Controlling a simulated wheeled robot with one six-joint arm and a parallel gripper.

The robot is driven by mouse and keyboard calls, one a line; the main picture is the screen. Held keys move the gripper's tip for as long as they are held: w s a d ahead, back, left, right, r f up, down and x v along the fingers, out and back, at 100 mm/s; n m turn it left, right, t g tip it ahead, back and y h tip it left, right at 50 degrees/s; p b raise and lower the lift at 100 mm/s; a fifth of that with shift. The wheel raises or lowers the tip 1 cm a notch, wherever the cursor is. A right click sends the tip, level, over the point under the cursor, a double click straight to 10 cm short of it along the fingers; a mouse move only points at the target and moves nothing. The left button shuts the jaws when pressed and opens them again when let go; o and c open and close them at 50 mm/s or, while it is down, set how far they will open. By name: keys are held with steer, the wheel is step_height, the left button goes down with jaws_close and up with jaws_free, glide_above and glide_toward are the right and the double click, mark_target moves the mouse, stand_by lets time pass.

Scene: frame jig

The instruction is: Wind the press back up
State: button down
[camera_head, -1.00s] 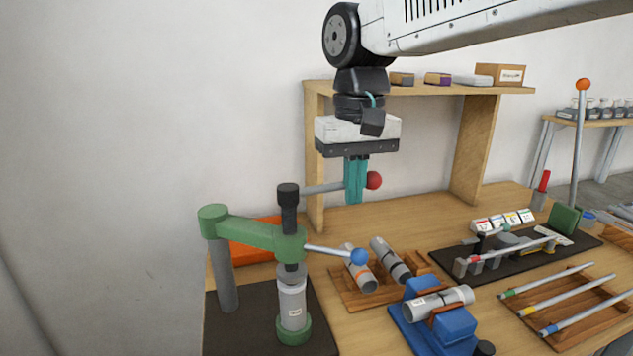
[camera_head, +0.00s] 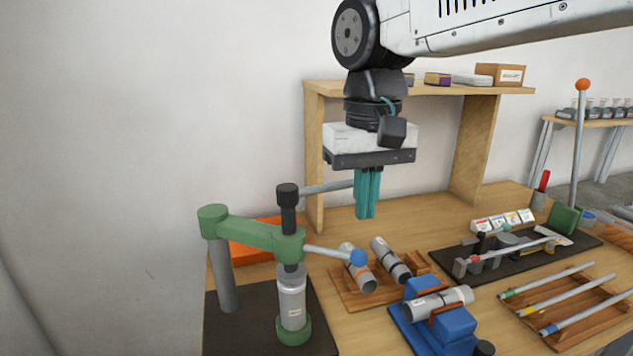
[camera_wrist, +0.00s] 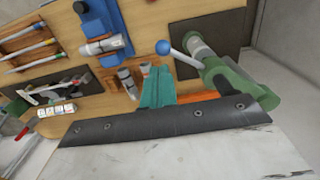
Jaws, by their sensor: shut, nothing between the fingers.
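The press has a green arm (camera_head: 250,234), a black screw (camera_head: 288,200) and a grey column on a dark base plate (camera_head: 230,335). It also shows in the wrist view (camera_wrist: 228,78). Its crossbar handle has a blue knob (camera_head: 358,257) at the near right end, also in the wrist view (camera_wrist: 162,47). The other bar end runs back right behind my gripper, whose fingers hide its red knob. A grey cylinder (camera_head: 292,300) stands under the screw in a green cup. My gripper (camera_head: 365,213) points down with teal fingers shut and empty, in front of that bar end; I cannot tell if they touch it.
A wooden shelf (camera_head: 315,165) stands behind my gripper. A wooden rack (camera_head: 345,295) with grey cylinders and a blue clamp fixture (camera_head: 455,325) stand right of the press. An orange item (camera_head: 245,253) lies behind the press. A dark jig board (camera_head: 440,268) is farther right.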

step_height(320, 180, up, 10)
stand_by(0.6)
steer(key=s+d+f+m, duration=0.1)
steer(key=s+d+f, duration=0.6)
steer(key=d+f, duration=0.3)
steer(key=s+d+f+m+t, duration=0.1)
steer(key=s+d+f+m, duration=0.1)
steer(key=s+d+f, duration=0.6)
step_height(320, 180, down, 3)
steer(key=shift+s+d+r, duration=0.15)
steer(key=shift+s+d, duration=0.05)
steer(key=shift+d, duration=0.65)
